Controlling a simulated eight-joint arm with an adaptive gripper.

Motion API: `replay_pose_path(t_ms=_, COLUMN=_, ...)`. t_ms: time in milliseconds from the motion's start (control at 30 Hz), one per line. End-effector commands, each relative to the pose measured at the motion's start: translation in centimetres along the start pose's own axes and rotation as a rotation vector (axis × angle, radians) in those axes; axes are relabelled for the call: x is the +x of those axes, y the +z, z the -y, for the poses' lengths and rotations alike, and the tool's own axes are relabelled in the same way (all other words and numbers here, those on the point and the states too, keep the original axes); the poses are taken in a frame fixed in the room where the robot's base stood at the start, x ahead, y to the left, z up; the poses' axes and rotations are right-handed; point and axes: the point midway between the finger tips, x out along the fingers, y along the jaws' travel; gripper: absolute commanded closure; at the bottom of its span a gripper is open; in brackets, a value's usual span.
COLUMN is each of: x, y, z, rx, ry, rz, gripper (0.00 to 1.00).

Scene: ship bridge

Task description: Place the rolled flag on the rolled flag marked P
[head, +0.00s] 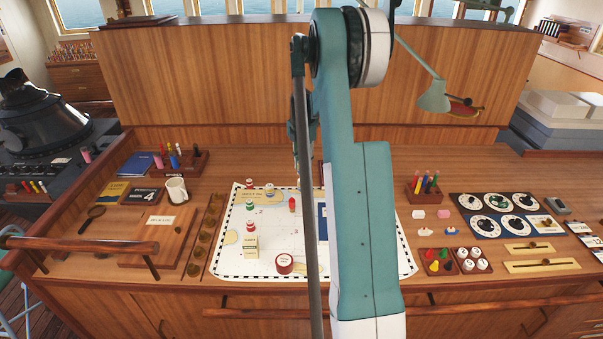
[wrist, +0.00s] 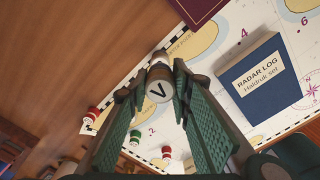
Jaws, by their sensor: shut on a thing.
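In the wrist view my gripper (wrist: 158,82) is shut on a rolled flag (wrist: 159,92), a short cylinder whose round end facing the camera is marked V. It is held above the far part of the sea chart. A white and brown piece (wrist: 160,57) shows just past the held flag; I cannot tell whether it is another rolled flag. No mark P is readable in either view. A small pale round piece (head: 270,188) stands on the chart there.
Pen holders, dials and a rack of round white pieces (head: 473,260) stand right.

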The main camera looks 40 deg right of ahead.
Motion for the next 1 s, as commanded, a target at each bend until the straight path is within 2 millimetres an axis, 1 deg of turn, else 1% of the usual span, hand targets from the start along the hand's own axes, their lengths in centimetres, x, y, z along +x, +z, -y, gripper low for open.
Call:
replay_pose_path(t_ms=167, x=0.2, y=0.0, z=0.0, rx=0.000, ry=0.000, rz=0.000, gripper=0.87)
replay_pose_path(t_ms=267, x=0.9, y=0.0, z=0.0, rx=0.000, ry=0.000, rz=0.000, gripper=0.87)
replay_pose_path(t_ms=500, x=3.3, y=0.0, z=0.0, rx=0.000, ry=0.000, rz=0.000, gripper=0.87)
replay_pose_path(t_ms=567, x=3.6, y=0.0, z=0.0, rx=0.000, ry=0.000, rz=0.000, gripper=0.87)
replay_pose_path(t_ms=1000, x=4.1, y=0.0, z=0.0, rx=0.000, ry=0.000, rz=0.000, gripper=0.87)
